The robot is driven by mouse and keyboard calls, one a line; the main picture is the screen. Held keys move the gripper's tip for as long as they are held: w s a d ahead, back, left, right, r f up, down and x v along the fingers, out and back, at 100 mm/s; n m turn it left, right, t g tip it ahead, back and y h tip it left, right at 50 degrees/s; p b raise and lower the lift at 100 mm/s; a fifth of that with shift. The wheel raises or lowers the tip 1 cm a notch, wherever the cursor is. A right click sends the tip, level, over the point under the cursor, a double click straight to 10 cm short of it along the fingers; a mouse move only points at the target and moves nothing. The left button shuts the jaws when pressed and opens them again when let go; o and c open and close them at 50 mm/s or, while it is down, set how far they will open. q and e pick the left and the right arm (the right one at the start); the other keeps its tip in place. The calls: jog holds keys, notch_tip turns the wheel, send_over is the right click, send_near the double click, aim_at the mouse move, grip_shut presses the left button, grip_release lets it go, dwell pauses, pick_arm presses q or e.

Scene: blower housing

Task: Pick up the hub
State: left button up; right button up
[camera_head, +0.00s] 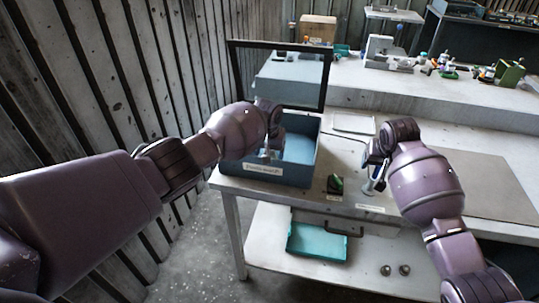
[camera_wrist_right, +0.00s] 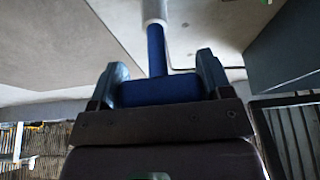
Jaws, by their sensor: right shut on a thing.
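My right gripper (camera_head: 372,177) is over the front of the bench and shut on a blue stemmed part, which I take to be the hub (camera_head: 379,186). In the right wrist view the fingers (camera_wrist_right: 160,88) sit on both sides of its wide blue end (camera_wrist_right: 160,92). A blue stem runs from that end to a pale metal piece (camera_wrist_right: 154,10). I cannot tell whether the part is clear of the bench. My left gripper (camera_head: 268,152) is over the blue box (camera_head: 262,172); its fingers are too small and hidden to read.
The box has an open, dark-framed lid (camera_head: 325,75). A small dark item with green (camera_head: 335,184) lies between box and right gripper. A teal tray (camera_head: 317,242) and two small round pieces (camera_head: 395,270) are on the lower shelf. A grey mat (camera_head: 485,185) lies right.

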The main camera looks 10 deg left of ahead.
pick_arm(q)
jog(key=shift+c, duration=0.2)
jog(key=c, duration=0.9)
jog(key=shift+c, duration=0.2)
jog(key=shift+r, duration=0.2)
notch_tip(320, 180, up, 13)
jog(key=shift+f, duration=0.15)
jog(key=s, duration=1.4)
